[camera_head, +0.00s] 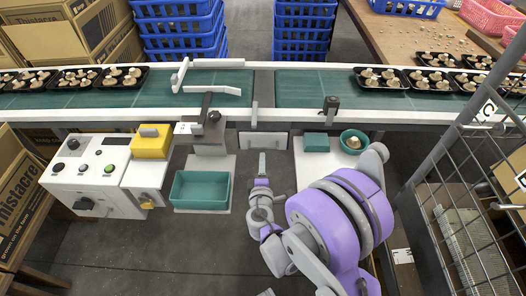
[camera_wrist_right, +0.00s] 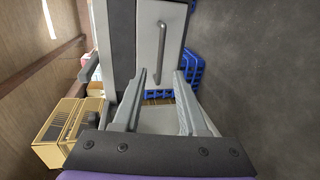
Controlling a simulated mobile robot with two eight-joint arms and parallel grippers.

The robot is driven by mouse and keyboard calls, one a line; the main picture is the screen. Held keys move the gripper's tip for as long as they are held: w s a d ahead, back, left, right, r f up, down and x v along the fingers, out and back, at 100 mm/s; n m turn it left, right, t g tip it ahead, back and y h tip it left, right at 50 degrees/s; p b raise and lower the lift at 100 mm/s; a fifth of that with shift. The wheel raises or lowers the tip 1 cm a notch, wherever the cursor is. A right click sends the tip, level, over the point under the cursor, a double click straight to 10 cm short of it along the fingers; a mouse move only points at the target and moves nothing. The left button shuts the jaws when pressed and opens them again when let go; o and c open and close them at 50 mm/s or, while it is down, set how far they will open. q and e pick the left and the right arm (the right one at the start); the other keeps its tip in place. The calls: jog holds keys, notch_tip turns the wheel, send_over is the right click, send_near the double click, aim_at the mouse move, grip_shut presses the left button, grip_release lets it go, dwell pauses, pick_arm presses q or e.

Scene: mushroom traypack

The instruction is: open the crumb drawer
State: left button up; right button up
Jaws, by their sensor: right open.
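The crumb drawer's pale front panel (camera_head: 262,141) sits beneath the conveyor belt and looks shut. In the right wrist view this drawer front (camera_wrist_right: 150,22) carries a grey bar handle (camera_wrist_right: 160,52). My right gripper (camera_head: 262,158) points at the panel from just in front of it. In the wrist view the right gripper (camera_wrist_right: 160,82) has its fingers apart, with nothing held. The handle lies beyond the fingertips, in line with the gap. I cannot tell the exact distance. My left gripper is not recognizable in either view.
The green conveyor (camera_head: 300,88) carries black mushroom trays. A teal bin (camera_head: 201,205) and control box (camera_head: 84,180) stand left. A small teal bowl (camera_head: 354,134) is right of the panel. A wire cage (camera_head: 465,215) stands right. Floor is clear before the bin.

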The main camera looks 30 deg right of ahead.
jog(key=x, duration=0.7)
jog(key=shift+f, duration=0.1)
grip_shut()
dwell(1.2)
